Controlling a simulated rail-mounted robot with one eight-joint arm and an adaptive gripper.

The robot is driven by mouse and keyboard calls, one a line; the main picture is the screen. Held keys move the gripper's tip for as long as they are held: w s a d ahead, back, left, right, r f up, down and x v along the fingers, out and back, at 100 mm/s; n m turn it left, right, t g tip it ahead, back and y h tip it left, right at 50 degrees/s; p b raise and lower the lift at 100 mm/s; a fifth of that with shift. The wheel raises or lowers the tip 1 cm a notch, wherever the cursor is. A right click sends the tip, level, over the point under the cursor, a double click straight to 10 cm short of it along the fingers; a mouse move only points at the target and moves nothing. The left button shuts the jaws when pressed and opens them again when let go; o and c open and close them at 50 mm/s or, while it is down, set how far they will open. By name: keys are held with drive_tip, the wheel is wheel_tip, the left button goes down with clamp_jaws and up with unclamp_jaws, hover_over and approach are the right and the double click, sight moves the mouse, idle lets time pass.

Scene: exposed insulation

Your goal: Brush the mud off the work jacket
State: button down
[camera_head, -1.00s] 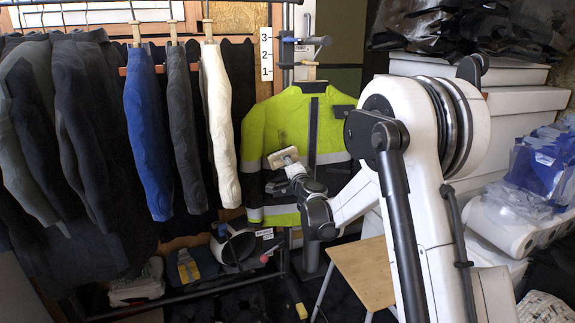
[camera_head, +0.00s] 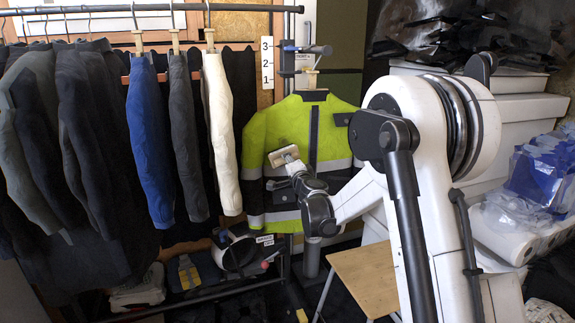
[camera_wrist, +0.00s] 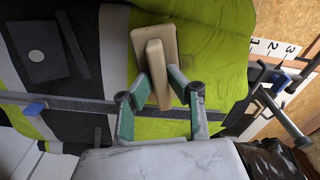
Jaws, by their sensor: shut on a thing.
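The work jacket (camera_head: 330,124) is bright yellow-green with dark panels and pale reflective bands. It hangs upright and fills much of the wrist view (camera_wrist: 223,45). My gripper (camera_head: 297,174) is in front of its lower left half. In the wrist view my gripper (camera_wrist: 160,92) is shut on the handle of a pale wooden brush (camera_wrist: 155,42). The brush also shows in the head view (camera_head: 284,157), its back towards the camera. Its bristles are hidden, and I cannot tell whether they touch the jacket. I cannot make out clear mud on the fabric.
A rail (camera_head: 150,9) of dark, blue, grey and white garments hangs left of the jacket. A dark stand (camera_head: 312,255) is under the jacket, and a wooden stool (camera_head: 365,277) is in front. White boxes (camera_head: 520,110) and plastic-wrapped rolls (camera_head: 505,240) crowd the right.

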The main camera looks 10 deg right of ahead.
drive_tip(key=shift+w+r+p, duration=0.1)
drive_tip(key=shift+r+p, duration=1.7)
drive_tip(key=shift+r, duration=1.85)
drive_tip(key=shift+w, duration=0.1)
wheel_tip(320, 180, down, 11)
drive_tip(key=b, duration=0.7)
drive_tip(key=shift+r+b, duration=0.15)
drive_tip(key=shift+b, duration=0.25)
drive_tip(key=s, duration=0.6)
drive_tip(key=shift+d, duration=0.15)
